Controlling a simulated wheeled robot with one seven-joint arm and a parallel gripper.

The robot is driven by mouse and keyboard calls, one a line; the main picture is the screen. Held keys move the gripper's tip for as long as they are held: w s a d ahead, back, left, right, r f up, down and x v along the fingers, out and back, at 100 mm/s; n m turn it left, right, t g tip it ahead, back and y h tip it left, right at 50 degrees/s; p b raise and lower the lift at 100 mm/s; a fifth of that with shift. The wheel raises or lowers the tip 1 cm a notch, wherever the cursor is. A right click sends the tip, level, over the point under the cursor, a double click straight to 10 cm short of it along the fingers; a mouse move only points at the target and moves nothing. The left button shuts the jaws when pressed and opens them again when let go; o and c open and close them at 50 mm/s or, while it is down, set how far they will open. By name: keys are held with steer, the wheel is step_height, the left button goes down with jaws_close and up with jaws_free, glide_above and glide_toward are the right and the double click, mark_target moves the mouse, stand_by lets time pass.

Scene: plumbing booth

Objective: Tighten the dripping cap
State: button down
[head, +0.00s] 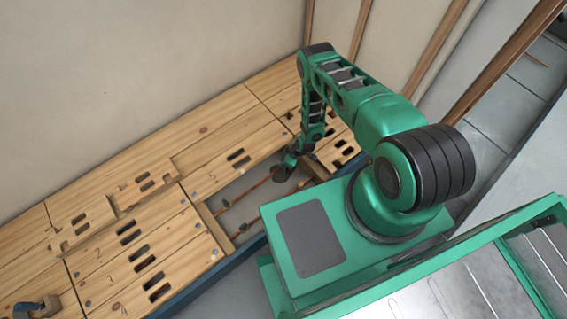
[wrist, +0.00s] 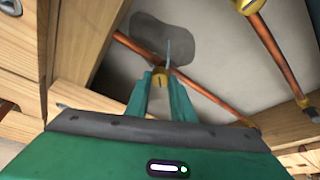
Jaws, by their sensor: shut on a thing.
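In the wrist view, the green fingers of my gripper (wrist: 160,92) are shut on a small brass cap (wrist: 160,73) on a copper pipe. A dark, wet-looking patch (wrist: 185,42) lies on the grey floor just beyond the cap. A thin pale upright sliver shows above the cap; I cannot tell what it is. In the head view, my gripper (head: 291,163) reaches down into the opening in the plank floor, and the cap is hidden there. Part of the dark patch (head: 282,174) shows beside it.
Copper pipes (wrist: 272,50) cross the opening, with other brass fittings (wrist: 247,5) on them. Wooden joists (wrist: 85,35) and slotted planks (head: 150,245) border the opening closely. A clamp-like object (head: 38,306) lies on the planks at the lower left.

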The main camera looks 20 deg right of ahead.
steer(key=m+t+h, duration=0.1)
steer(key=m, duration=0.3)
steer(key=m+h, duration=0.1)
steer(key=m, duration=0.1)
steer(key=m+h, duration=0.1)
steer(key=m, duration=0.1)
steer(key=shift+a+m+t, duration=0.1)
steer(key=shift+m+t, duration=0.2)
stand_by(0.3)
steer(key=c, duration=1.5)
jaws_free()
steer(key=shift+c, duration=0.2)
steer(key=shift+a, duration=0.1)
steer(key=shift+s+r, duration=0.1)
steer(key=v, duration=1)
steer(key=shift+r, duration=0.25)
